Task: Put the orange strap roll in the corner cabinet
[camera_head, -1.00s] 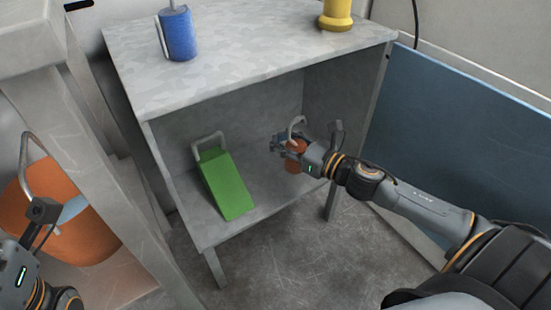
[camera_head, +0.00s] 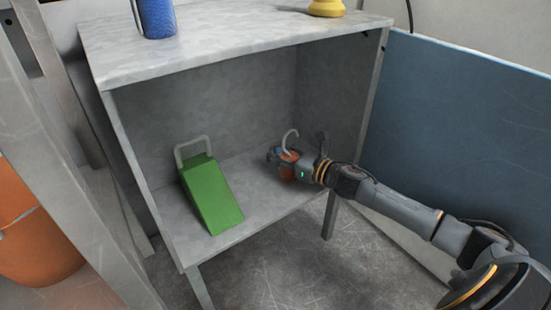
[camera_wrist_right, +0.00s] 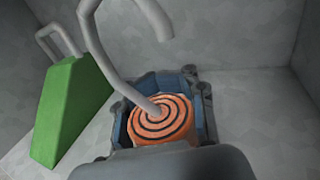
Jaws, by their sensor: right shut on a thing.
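The orange strap roll (camera_head: 287,166) is inside the open grey corner cabinet (camera_head: 240,48), low on the right side of its bay. My right gripper (camera_head: 283,158) is shut around the roll. In the right wrist view the roll (camera_wrist_right: 162,121) shows a spiral orange and black top with a grey hook rising from it, between the fingers of my right gripper (camera_wrist_right: 165,100). The fingers hide its sides, and I cannot tell whether its base touches the shelf. My left gripper is out of the head view.
A green wedge with a grey handle (camera_head: 211,197) stands on the cabinet shelf, left of the roll. A blue cylinder (camera_head: 157,18) and a yellow spool (camera_head: 326,8) stand on top. A blue panel (camera_head: 460,140) is at right. An orange container (camera_head: 35,235) is at left.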

